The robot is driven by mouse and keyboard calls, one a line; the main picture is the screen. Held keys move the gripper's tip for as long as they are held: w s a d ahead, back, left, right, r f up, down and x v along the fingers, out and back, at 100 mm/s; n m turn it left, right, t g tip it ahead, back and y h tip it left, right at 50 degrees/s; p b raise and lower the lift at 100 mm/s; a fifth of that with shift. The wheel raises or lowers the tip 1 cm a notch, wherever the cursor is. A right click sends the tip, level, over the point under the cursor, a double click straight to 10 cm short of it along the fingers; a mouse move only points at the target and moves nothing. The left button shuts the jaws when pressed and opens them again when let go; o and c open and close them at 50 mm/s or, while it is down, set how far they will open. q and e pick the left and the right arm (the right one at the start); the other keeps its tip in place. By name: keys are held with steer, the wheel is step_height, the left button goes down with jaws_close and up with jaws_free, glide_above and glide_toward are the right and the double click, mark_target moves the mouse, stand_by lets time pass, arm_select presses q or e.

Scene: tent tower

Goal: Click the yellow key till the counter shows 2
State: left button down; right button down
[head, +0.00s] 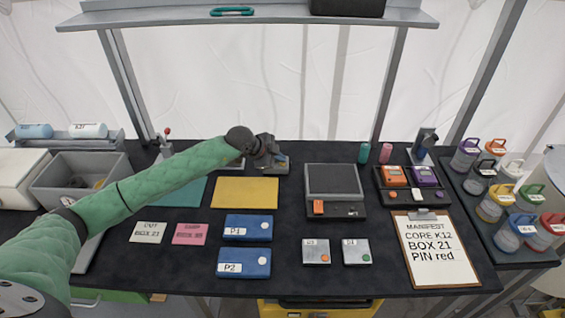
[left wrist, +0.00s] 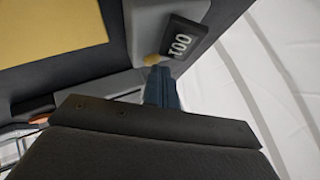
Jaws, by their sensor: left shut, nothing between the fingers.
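The counter device (head: 283,168) is a small grey box at the back middle of the table, partly hidden by my left gripper in the head view. In the left wrist view its grey body (left wrist: 143,28) carries a dark display (left wrist: 183,36) with white digits that seem to read 001. The yellow key (left wrist: 152,60) is a small knob beside the display. My left gripper (head: 274,162) is shut and empty. Its fingertips (left wrist: 158,72) are right at the yellow key; I cannot tell whether they touch it. My right gripper is out of view.
A yellow mat (head: 246,191) lies just in front of the device. A dark scale-like unit (head: 334,180) stands to its right. Blue boxes (head: 247,228), small button boxes (head: 316,252) and a clipboard (head: 437,250) lie nearer the front. A shelf (head: 170,17) spans above.

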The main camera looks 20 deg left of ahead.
arm_select(q)
steer(key=shift+r+p, duration=0.3)
steer(key=shift+r, duration=0.45)
steer(key=shift+r+p, duration=1.15)
steer(key=shift+r, duration=1.35)
stand_by(0.7)
